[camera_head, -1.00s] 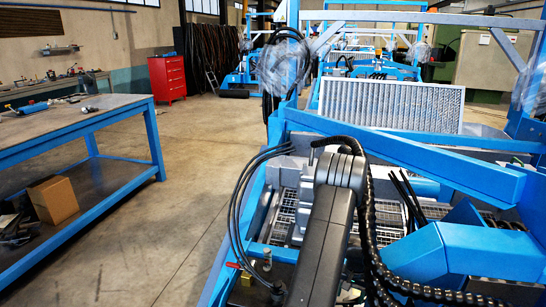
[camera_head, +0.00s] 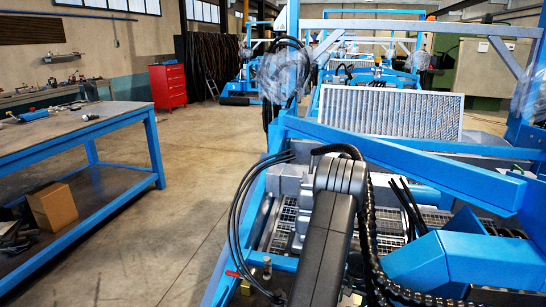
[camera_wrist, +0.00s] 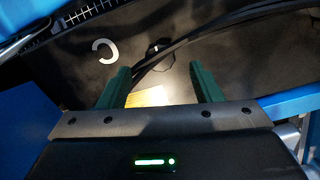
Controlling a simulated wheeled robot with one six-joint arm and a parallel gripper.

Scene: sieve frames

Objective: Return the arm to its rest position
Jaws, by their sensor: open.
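My gripper (camera_wrist: 162,86) shows in the wrist view with its two green fingers apart and nothing between them. Below the fingers lies a dark surface with a pale C-shaped mark (camera_wrist: 105,50) and a small yellowish patch (camera_wrist: 147,96). Black cables run across behind the right finger. In the head view my dark grey arm (camera_head: 325,240) rises from the bottom middle in front of the blue machine frame. My gripper does not show in the head view.
Blue machine beams (camera_head: 430,165) and a sieve panel (camera_head: 390,110) stand around and beyond my arm. Black cable loops hang left of it. A blue workbench (camera_head: 75,135) with a cardboard box (camera_head: 52,204) stands at left. The floor between is clear. A red cabinet (camera_head: 168,86) stands farther back.

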